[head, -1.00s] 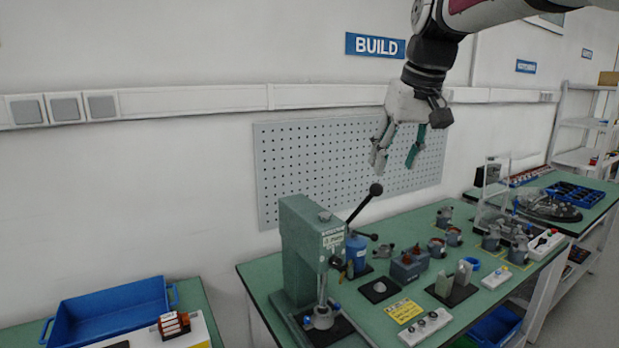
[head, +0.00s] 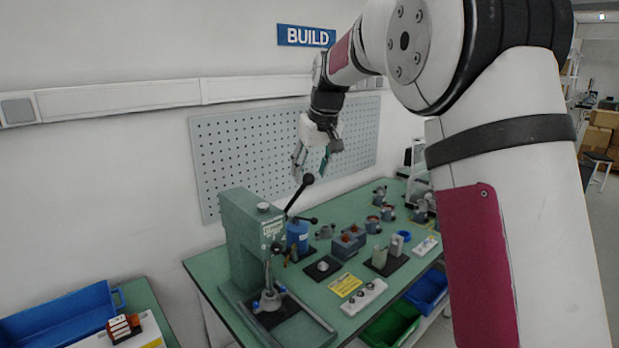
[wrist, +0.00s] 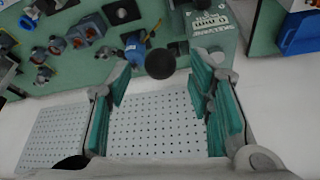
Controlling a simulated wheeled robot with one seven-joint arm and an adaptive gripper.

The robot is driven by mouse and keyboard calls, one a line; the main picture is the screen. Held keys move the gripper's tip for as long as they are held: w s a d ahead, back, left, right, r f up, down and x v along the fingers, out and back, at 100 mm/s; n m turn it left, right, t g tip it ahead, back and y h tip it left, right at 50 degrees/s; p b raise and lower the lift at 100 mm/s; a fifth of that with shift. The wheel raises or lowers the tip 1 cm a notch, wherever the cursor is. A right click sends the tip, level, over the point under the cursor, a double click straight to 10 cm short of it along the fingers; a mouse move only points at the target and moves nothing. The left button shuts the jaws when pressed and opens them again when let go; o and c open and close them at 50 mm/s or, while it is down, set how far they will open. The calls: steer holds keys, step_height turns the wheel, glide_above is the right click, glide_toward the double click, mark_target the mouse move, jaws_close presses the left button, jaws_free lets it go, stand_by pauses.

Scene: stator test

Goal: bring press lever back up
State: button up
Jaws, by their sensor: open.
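The green press (head: 247,240) stands at the left end of the green table. Its black lever (head: 296,196) slants up to the right and ends in a round black knob (head: 308,179). In the wrist view the knob (wrist: 160,64) lies beyond the fingertips, between the two fingers in the picture, and the press (wrist: 208,25) is behind it. My gripper (head: 311,166) is open and empty, just above the knob in the head view. Its green-padded fingers (wrist: 158,88) are spread wide in the wrist view, with no visible contact with the knob.
A grey pegboard (head: 240,150) hangs on the wall close behind my gripper. Several motor parts, fixtures and a yellow card (head: 345,286) lie on the table to the right. A blue tray (head: 65,315) is at lower left.

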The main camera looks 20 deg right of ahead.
steer(key=shift+p+x, duration=0.3)
steer(key=shift+x, duration=1.55)
jaws_close()
